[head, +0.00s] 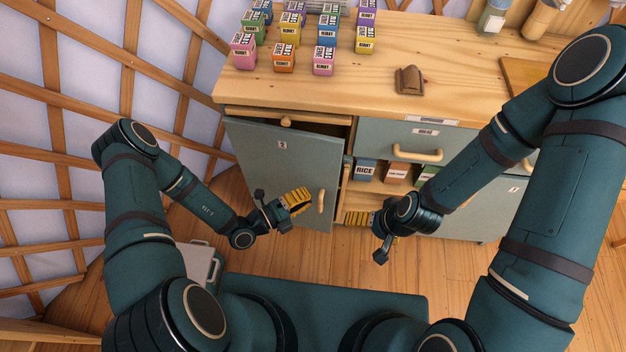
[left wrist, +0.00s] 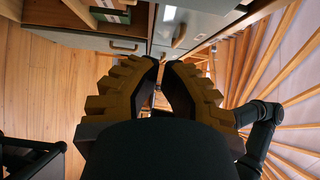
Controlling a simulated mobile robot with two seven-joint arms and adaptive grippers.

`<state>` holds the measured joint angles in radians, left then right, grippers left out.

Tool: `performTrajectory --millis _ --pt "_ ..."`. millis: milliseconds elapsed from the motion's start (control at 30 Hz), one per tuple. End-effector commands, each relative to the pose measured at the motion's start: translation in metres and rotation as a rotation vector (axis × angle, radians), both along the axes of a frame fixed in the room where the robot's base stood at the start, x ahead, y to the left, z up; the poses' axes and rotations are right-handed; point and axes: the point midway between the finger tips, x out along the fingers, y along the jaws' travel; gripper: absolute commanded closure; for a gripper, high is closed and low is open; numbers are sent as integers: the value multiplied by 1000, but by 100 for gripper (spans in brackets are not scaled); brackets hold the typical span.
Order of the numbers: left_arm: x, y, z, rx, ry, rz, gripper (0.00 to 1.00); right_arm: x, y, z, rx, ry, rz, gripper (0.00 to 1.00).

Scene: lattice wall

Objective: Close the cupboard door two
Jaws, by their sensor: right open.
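The cupboard door labelled 2 (head: 283,155) is a grey-green panel at the left end of the cupboard. It stands ajar, its right edge swung out from the cupboard front. Its pale vertical handle (head: 321,201) is near the lower right edge. My left gripper (head: 301,200) is in front of the door's lower part, just left of the handle; I cannot tell whether it touches the door. In the left wrist view its fingers (left wrist: 164,68) have a narrow gap with nothing held. My right gripper (head: 352,218) is open and empty, right of the door near the lower shelf.
The wooden countertop (head: 350,80) holds several coloured boxes and a brown object (head: 409,80). A drawer (head: 417,140) and a shelf with a rice box (head: 365,172) are right of the door. The lattice wall (head: 60,120) is at the left. Floor shows below the cupboard.

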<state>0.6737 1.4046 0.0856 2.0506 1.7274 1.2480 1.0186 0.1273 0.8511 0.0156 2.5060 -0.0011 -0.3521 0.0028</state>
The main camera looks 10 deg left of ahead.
Motion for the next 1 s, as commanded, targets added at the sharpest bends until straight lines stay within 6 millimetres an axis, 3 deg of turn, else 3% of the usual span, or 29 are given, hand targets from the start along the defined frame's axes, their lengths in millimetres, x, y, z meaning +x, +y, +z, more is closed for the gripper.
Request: performTrajectory --millis 467,700,1000 --pt "55 -72 -1 4 -6 -8 100 3 0 -14 -1 -7 -2 0" --pt "86 -74 -1 6 -6 -5 100 4 -1 -21 -3 -11 -2 0" --pt "94 -74 0 5 -4 -5 100 5 -1 -22 -3 -12 -2 0"
